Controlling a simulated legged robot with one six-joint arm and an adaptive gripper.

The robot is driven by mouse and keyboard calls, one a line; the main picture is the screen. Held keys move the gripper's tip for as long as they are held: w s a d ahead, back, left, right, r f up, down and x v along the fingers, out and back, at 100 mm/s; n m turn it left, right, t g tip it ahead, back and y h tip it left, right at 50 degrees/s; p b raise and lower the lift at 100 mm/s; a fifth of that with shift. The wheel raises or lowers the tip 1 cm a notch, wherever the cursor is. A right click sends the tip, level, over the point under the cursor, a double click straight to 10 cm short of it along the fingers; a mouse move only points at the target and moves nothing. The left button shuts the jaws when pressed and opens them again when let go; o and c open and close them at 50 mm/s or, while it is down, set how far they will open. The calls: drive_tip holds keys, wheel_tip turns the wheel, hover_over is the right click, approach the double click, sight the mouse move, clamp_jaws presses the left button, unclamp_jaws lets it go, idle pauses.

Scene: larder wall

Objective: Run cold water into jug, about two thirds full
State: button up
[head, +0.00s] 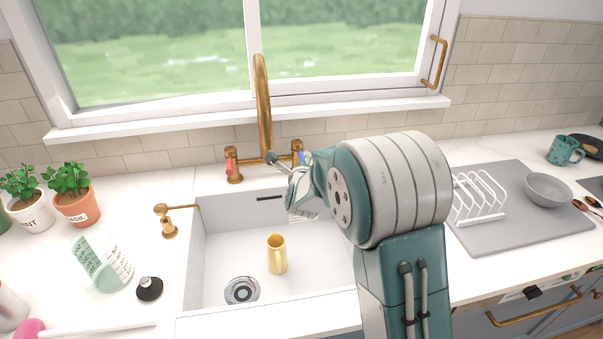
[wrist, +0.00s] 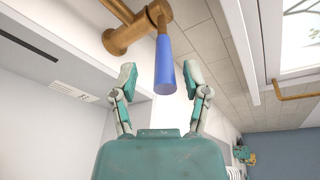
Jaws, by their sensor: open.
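A yellow jug (head: 277,254) stands upright in the white sink (head: 222,226), right of the drain. The brass tap (head: 262,100) rises behind the sink, with a red-marked handle (head: 230,160) on the left and a blue-marked handle (head: 299,150) on the right. No water stream shows. My gripper (head: 282,162) is at the blue handle. In the wrist view my gripper (wrist: 161,80) is open, its two fingers on either side of the blue lever (wrist: 164,67), with gaps visible. The inside of the jug is too small to judge for water.
A brass soap dispenser (head: 169,222) stands left of the sink; a black stopper (head: 149,288) lies near it. Potted herbs (head: 75,195) stand far left. A dish rack (head: 477,197) and grey bowl (head: 548,190) sit on a mat to the right. The window ledge (head: 200,122) runs behind the tap.

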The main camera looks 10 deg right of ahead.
drive_tip(key=v, duration=0.9)
drive_tip(key=shift+s+a, duration=0.15)
drive_tip(key=s+d+r+n+g, duration=0.1)
drive_tip(key=s+r+n+g, duration=0.1)
drive_tip(key=s+n, duration=0.6)
drive_tip(key=s+d+r+n+g+y, duration=0.1)
drive_tip(key=s+n+g, duration=0.3)
drive_tip(key=s+n, duration=0.5)
drive_tip(key=s+d+r+n+g+y, duration=0.1)
drive_tip(key=s+r+n+g, duration=0.2)
drive_tip(key=s+n, duration=0.6)
drive_tip(key=s, duration=0.6)
drive_tip(key=shift+s+d+g, duration=0.2)
drive_tip(key=shift+g, duration=0.1)
drive_tip(key=shift+w+r, duration=0.1)
drive_tip(key=shift+r, duration=0.05)
